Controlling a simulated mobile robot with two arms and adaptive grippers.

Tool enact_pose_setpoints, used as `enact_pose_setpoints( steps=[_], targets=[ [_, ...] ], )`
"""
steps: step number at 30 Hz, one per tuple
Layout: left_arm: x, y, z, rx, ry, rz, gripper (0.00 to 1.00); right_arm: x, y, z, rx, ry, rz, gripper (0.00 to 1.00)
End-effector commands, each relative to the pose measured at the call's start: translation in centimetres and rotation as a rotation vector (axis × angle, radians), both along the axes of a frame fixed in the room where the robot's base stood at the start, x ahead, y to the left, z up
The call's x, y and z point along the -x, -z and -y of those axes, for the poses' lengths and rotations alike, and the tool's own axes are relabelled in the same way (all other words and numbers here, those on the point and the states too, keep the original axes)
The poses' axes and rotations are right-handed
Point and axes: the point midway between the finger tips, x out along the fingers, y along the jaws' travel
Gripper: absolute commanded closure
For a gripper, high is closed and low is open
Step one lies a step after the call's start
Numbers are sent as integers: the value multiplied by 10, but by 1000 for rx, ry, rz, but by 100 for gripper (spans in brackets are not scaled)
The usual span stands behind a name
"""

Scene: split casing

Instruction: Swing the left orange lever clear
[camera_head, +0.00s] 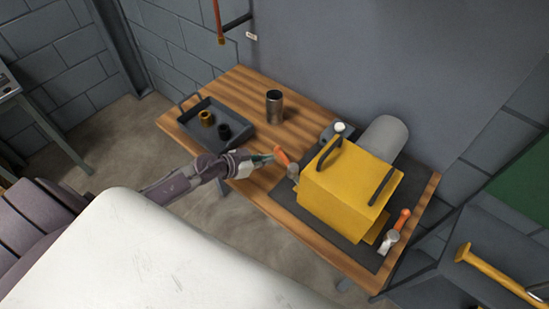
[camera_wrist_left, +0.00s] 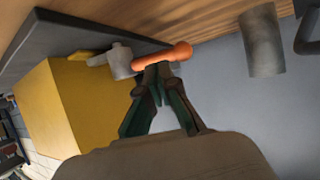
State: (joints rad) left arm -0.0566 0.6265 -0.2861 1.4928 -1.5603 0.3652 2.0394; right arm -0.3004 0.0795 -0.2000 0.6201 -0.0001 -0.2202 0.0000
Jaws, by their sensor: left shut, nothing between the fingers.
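The yellow casing (camera_head: 342,188) with two dark handles sits on a dark mat on the wooden table. The left orange lever (camera_head: 281,156) sticks out from a grey pivot at the casing's left side. It also shows in the left wrist view (camera_wrist_left: 166,56), with its grey pivot at the casing's edge. My left gripper (camera_head: 270,157) is at the lever; in the left wrist view its shut fingertips (camera_wrist_left: 157,70) are right against or just beside the orange handle, not around it. I cannot tell whether they touch. A second orange lever (camera_head: 402,219) is at the casing's right side. My right gripper is not in view.
A grey tray (camera_head: 190,135) with a brass and a black ring stands at the table's left. A metal cup (camera_head: 274,106) stands at the back. A grey cylinder (camera_head: 385,138) is behind the casing. Bare wood (camera_head: 240,90) lies between tray and cup.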

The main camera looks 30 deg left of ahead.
Motion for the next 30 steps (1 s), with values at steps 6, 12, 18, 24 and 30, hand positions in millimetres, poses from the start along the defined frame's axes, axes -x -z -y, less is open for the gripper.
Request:
enact_pose_setpoints(
  steps=[6, 12, 18, 24, 30],
  targets=[
    [-22, 14, 12, 0, -1, 1, 100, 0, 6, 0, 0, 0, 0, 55],
    [-26, 16, 15, -1, 0, 0, 100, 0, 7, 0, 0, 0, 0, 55],
    [-26, 16, 15, -1, 0, 0, 100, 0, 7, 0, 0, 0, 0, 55],
    [-27, 16, 15, 0, 10, 0, 100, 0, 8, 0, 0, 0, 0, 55],
    [-31, 17, 14, -1, 67, 1, 100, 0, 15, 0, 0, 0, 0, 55]
  ],
)
